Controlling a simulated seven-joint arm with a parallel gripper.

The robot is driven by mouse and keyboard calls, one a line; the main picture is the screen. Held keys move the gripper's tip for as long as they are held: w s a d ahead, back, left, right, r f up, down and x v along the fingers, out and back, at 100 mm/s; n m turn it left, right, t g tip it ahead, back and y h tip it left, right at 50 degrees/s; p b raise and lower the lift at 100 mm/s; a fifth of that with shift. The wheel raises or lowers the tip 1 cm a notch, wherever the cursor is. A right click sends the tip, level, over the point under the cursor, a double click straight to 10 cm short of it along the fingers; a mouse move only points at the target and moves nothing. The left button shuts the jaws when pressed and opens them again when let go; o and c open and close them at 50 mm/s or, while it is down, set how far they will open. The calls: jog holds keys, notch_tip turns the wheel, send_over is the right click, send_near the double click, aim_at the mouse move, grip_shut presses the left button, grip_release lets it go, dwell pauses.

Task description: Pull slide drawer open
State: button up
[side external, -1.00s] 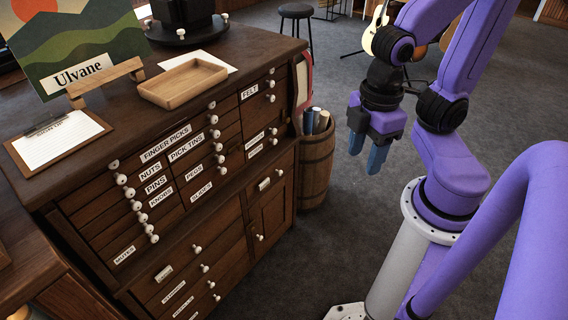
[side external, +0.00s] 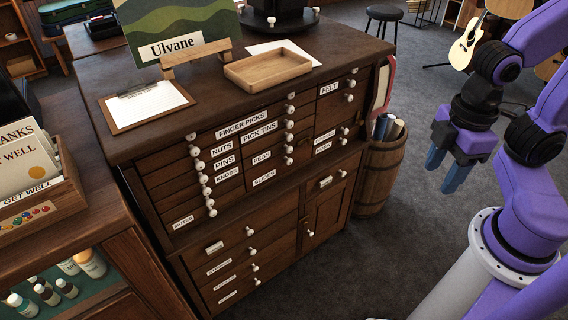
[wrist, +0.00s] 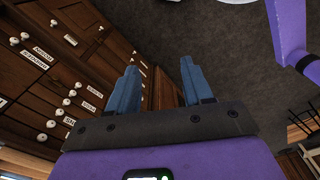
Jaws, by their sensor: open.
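The slide drawer (side external: 262,187) is the bottom one in the cabinet's second column, under the label SLIDES. It looks shut, flush with its neighbours, with a small white knob (side external: 287,161) at its right end. The dark wooden cabinet (side external: 316,57) stands left of my arm. My gripper (side external: 446,170) is open and empty, its blue fingers pointing down, to the right of the cabinet beyond the barrel and apart from every drawer. In the wrist view, the open fingers (wrist: 158,68) have nothing between them; labelled drawers with white knobs show at left.
Other labelled drawers surround it closely. A wooden tray (side external: 268,69), a clipboard (side external: 147,103) and a sign (side external: 180,30) are on the cabinet top. A barrel (side external: 379,180) stands between the cabinet and my gripper. The grey floor (side external: 350,270) in front is clear.

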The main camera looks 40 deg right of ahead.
aim_at(290, 161)
jog(key=shift+a, duration=0.1)
jog(key=w+a+f+m+t+y, duration=0.4)
jog(key=w+a+f+m, duration=0.3)
jog(key=w+a+f, duration=0.65)
jog(key=w+d+f+m+t+h, duration=0.1)
jog(key=w+d+f+m+t, duration=0.25)
jog(key=w+f, duration=0.4)
jog(key=w+d+f+m+t+h, duration=0.1)
jog(key=w+d+f+t+h, duration=0.15)
jog(key=d, duration=0.25)
jog(key=w+d+f+m+t+h, duration=0.1)
jog(key=w+d+f+t, duration=0.1)
jog(key=w+d+t, duration=0.3)
jog(key=shift+g, duration=0.8)
jog(key=x, duration=1.5)
jog(key=shift+w+d+f, duration=0.15)
jog(key=shift+d+f, duration=0.15)
jog(key=shift+c, duration=0.4)
grip_shut()
